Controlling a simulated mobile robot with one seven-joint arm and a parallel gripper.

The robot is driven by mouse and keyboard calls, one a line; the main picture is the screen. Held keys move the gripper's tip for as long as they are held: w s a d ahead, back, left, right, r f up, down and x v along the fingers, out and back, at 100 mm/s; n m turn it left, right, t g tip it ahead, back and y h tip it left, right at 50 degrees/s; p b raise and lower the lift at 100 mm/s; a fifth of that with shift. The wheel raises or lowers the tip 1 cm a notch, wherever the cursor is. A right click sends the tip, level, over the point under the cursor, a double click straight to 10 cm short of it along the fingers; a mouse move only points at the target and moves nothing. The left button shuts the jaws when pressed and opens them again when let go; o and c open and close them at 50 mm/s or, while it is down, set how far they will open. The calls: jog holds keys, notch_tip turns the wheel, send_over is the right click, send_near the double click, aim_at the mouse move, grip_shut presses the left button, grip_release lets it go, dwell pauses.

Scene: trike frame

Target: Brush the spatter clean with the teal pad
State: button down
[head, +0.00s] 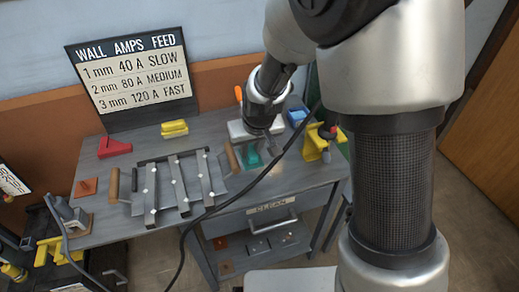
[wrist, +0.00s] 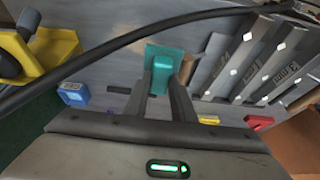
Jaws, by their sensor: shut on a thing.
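My gripper (head: 258,143) is low over the right part of the grey workbench. It is shut on the teal pad (head: 249,158), which also shows between the two fingers in the wrist view (wrist: 165,56). The pad is at or very near the bench top; I cannot tell if it touches. I cannot make out any spatter in either view; the pad, gripper and cable cover part of the bench there.
Flat metal bars with white dots (head: 180,185) lie left of the pad. A yellow clamp (head: 316,143) and a blue block (head: 297,117) stand to its right. A black cable (head: 232,200) crosses the bench front.

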jog(key=shift+f+b, duration=2.2)
jog(key=shift+f, duration=0.75)
jog(key=shift+f+b, duration=0.85)
jog(key=shift+f, duration=0.15)
jog(key=shift+w+d+r+b, duration=0.15)
jog(key=shift+d+b, duration=0.15)
jog(key=shift+d, duration=0.25)
jog(key=shift+w+d+f+b, duration=0.1)
jog(key=shift+w+d+b, duration=0.15)
jog(key=shift+d, duration=0.3)
jog(key=shift+w+d+r+b, duration=0.1)
jog(key=shift+d+b, duration=0.2)
jog(key=shift+d, duration=0.25)
jog(key=shift+w+d+f+b, duration=0.1)
jog(key=shift+w+d+b, duration=0.1)
jog(key=shift+d+b, duration=0.3)
jog(key=shift+w+d+f+b, duration=0.15)
jog(key=shift+d+b, duration=0.1)
jog(key=shift+d, duration=0.45)
jog(key=shift+w+d+r+b, duration=0.1)
jog(key=shift+w+d+b, duration=0.15)
jog(key=shift+d, duration=0.45)
jog(key=shift+w+d+r+b, duration=0.15)
jog(key=shift+d+b, duration=0.1)
jog(key=shift+d, duration=0.5)
jog(key=shift+w+d+f+b, duration=0.1)
jog(key=shift+w+d+b, duration=0.15)
jog(key=shift+d, duration=0.45)
